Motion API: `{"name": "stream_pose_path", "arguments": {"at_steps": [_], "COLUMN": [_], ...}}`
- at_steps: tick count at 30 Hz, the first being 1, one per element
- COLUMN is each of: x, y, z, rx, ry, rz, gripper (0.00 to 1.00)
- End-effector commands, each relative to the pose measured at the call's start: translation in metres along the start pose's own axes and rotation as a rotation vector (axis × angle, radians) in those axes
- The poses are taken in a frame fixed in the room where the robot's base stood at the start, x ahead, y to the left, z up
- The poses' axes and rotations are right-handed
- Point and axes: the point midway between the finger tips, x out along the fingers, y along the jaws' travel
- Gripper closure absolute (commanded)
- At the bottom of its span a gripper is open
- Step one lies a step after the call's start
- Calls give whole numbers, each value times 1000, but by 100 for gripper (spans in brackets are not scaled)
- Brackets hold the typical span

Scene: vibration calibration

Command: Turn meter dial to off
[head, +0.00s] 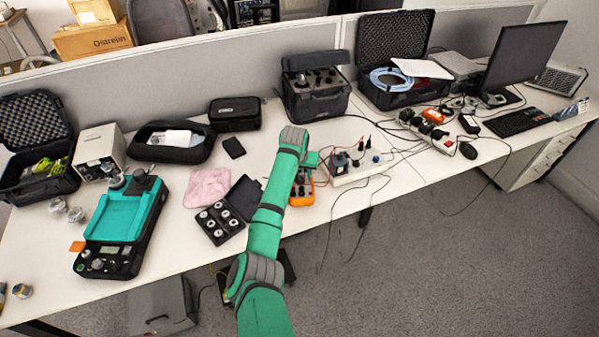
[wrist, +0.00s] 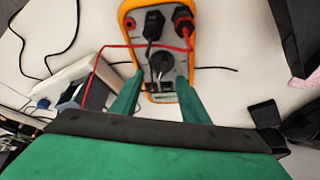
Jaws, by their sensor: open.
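The orange meter (head: 302,190) lies on the white table, mostly hidden behind my green arm in the head view. The wrist view shows its orange rim and grey face (wrist: 163,50) upside down, with a black plug and a red plug in its sockets. The round black dial (wrist: 162,65) sits on the face between my fingertips. My gripper (wrist: 158,84) is open, one green finger on each side of the dial. I cannot tell whether the fingers touch the meter. The dial's setting is too small to read.
A red lead (wrist: 120,46) crosses the meter's face. A power strip with cables (head: 360,162) stands right of the meter. An open black case of weights (head: 222,218) and a pink cloth (head: 208,187) lie to the left. The table's front edge is close.

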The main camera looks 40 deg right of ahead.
Motion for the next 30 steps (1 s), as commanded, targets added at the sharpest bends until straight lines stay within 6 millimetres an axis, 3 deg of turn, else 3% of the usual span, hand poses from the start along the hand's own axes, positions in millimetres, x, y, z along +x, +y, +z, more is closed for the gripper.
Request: {"name": "stream_pose_path", "arguments": {"at_steps": [8, 21, 30], "x": [-19, -94, -108], "y": [2, -5, -5], "z": [-2, 0, 0], "rx": [3, -5, -4], "ry": [4, 1, -1], "rz": [2, -2, -1], "gripper": [59, 59, 59]}}
